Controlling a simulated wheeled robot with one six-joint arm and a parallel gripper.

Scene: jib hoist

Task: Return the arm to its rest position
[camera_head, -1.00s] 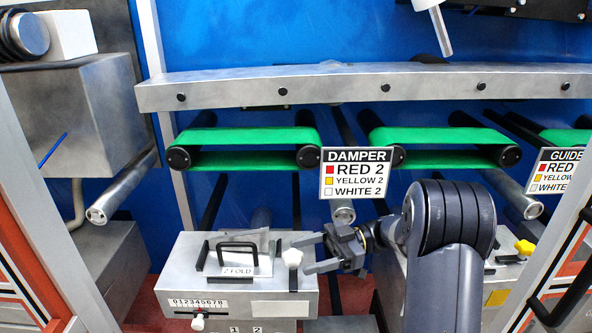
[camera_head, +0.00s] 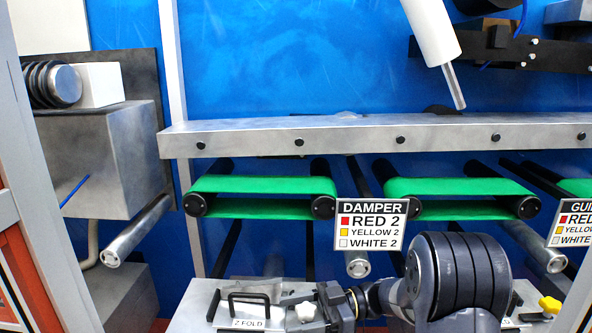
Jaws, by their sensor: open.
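My gripper (camera_head: 288,313) is low in the middle of the head view, its fingers pointing left and spread apart. It is in front of or over the grey box with the Z FOLD label (camera_head: 249,323). A white star-shaped knob (camera_head: 306,312) shows between the fingers; I cannot tell whether they touch it. My dark arm (camera_head: 465,275) reaches in from the lower right, bent, with the wrist running left to the gripper. The lower part of the box and of the arm is cut off by the picture's bottom edge.
A black handle (camera_head: 249,305) stands on the box by the gripper. A yellow knob (camera_head: 549,305) is at right.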

